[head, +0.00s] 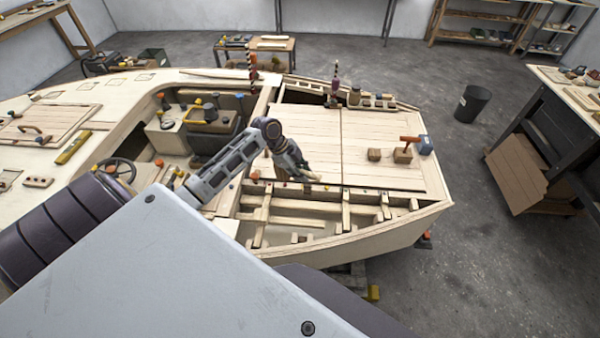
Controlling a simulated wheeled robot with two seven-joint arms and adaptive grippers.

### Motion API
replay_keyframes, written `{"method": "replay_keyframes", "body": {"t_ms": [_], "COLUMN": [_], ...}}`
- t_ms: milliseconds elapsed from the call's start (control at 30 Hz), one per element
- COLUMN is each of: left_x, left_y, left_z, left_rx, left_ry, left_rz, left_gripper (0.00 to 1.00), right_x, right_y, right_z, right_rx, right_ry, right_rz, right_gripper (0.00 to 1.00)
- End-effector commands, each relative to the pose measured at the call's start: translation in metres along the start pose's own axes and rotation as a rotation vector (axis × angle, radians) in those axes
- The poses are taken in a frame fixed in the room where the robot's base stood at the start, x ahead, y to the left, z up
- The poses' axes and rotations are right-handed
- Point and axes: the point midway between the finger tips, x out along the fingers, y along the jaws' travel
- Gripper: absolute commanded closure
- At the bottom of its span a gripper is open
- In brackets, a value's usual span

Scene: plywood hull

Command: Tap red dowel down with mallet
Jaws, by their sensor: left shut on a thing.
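My left gripper (303,170) reaches over the near edge of the plank deck. It is shut on a pale wooden piece, which looks like the mallet (314,177); its shape is small and partly hidden by the fingers. Below it, a row of small coloured pegs runs along the deck's near edge. A red peg, which looks like the red dowel (306,189), stands in this row just under the gripper. I cannot tell whether the mallet touches it or how far it sticks up. My right gripper is not in view.
Open framing (300,222) lies in front. A steering wheel (116,170) is left. The deck's middle is clear.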

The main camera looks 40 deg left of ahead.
Motion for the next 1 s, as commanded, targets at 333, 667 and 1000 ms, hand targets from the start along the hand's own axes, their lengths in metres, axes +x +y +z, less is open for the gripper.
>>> {"method": "replay_keyframes", "body": {"t_ms": [333, 667, 1000], "left_x": [-0.0006, -0.0006, 0.0], "left_y": [-0.0024, -0.0017, -0.0015], "left_z": [-0.0017, -0.0017, -0.0013], "left_rx": [0.22, 0.296, 0.295], "left_ry": [0.043, 0.058, 0.057], "left_rz": [0.111, 0.149, 0.149], "left_gripper": [1.0, 1.0, 1.0], "right_x": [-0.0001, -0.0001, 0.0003], "right_y": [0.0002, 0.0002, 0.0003], "right_z": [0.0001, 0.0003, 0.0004], "right_rx": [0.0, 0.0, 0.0], "right_ry": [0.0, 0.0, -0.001], "right_rz": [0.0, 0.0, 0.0], "right_gripper": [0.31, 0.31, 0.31]}}
